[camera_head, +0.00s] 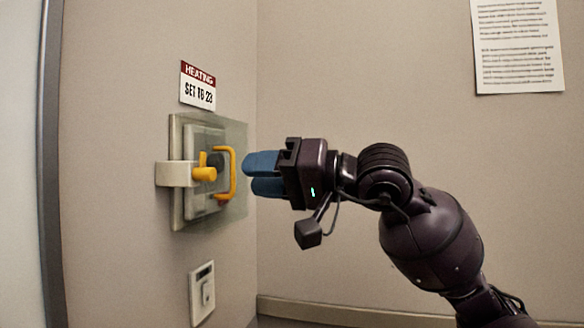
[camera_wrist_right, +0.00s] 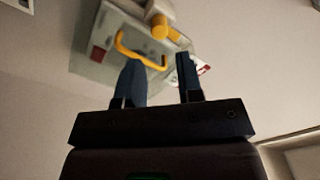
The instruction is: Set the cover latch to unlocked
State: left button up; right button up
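A clear cover (camera_head: 238,140) stands over a wall-mounted box on the left wall. A yellow latch knob (camera_head: 204,174) sits on a beige block (camera_head: 172,174) at the cover's left side. A yellow loop handle (camera_head: 232,174) stands at its right. My right gripper (camera_head: 264,175), with blue fingers, is just right of the handle, apart from it and empty. In the right wrist view its fingers (camera_wrist_right: 158,80) are spread, with the handle (camera_wrist_right: 136,55) and latch knob (camera_wrist_right: 160,28) beyond them. I cannot tell the latch's setting. My left gripper is not in view.
A "HEATING SET TO 23" sign (camera_head: 198,86) is above the cover. A light switch plate (camera_head: 202,292) is below it. A printed notice (camera_head: 517,46) hangs on the right wall. A grey door frame edge (camera_head: 50,170) is at far left. The air around the gripper is clear.

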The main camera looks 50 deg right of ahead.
jog(key=shift+v, duration=1.95)
jog(key=shift+f, duration=0.1)
